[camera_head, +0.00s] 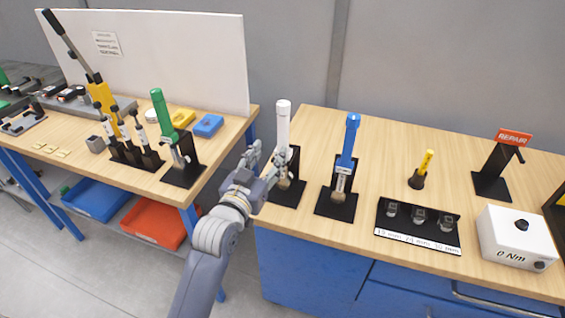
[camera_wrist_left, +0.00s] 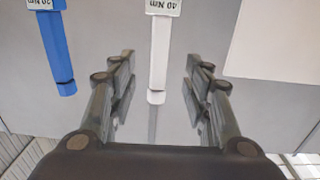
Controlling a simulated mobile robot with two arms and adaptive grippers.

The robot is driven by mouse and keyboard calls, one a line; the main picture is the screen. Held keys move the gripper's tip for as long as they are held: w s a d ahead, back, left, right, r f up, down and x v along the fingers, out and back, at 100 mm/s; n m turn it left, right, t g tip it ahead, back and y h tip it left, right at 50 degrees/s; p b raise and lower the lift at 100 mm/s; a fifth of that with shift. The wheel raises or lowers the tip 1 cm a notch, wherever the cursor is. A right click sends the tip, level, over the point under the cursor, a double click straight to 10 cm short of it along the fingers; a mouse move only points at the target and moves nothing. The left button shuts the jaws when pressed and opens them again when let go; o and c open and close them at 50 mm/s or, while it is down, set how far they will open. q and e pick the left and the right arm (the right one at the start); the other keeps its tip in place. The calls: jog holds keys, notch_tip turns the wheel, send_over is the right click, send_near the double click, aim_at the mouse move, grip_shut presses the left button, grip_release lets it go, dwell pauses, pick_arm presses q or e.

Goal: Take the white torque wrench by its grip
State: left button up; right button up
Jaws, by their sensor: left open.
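The white torque wrench (camera_head: 283,124) stands upright, grip up, in a black stand (camera_head: 290,190) near the left edge of the right bench. In the left wrist view the white wrench (camera_wrist_left: 160,45) hangs into the picture between my open fingers. My left gripper (camera_head: 265,160) is open and empty beside the white wrench. It also shows in the left wrist view (camera_wrist_left: 158,75). In the head view its fingers partly cover the lower part of the wrench and its stand. I cannot tell whether they touch it. My right gripper is not in view.
A blue wrench (camera_head: 349,140) stands in its own stand just right of the white one. A green wrench (camera_head: 162,115) stands on the left bench. A socket tray (camera_head: 384,228), yellow screwdriver (camera_head: 425,163) and white 0 Nm box (camera_head: 500,238) are farther right. A gap separates the benches.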

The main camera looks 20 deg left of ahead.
aim_at(281, 136)
pick_arm(q)
jog(key=w, duration=0.3)
jog(key=w+p, duration=0.1)
jog(key=shift+w+d+r, duration=0.3)
jog(key=shift+d+r, duration=0.05)
jog(key=shift+w+f, duration=0.1)
jog(key=shift+w, duration=0.4)
jog(key=shift+w+p, duration=0.2)
jog(key=shift+p, duration=0.15)
jog(key=w, duration=0.2)
jog(key=w+p, duration=0.1)
jog(key=w, duration=0.1)
jog(key=shift+f+p, duration=0.2)
jog(key=shift+p, duration=0.1)
jog(key=shift+w+f, duration=0.1)
jog(key=shift+w, duration=0.15)
grip_shut()
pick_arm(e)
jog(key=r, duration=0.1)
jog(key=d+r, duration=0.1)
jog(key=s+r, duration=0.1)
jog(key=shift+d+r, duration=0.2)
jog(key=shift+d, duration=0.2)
pick_arm(q)
jog(key=shift+r, duration=0.25)
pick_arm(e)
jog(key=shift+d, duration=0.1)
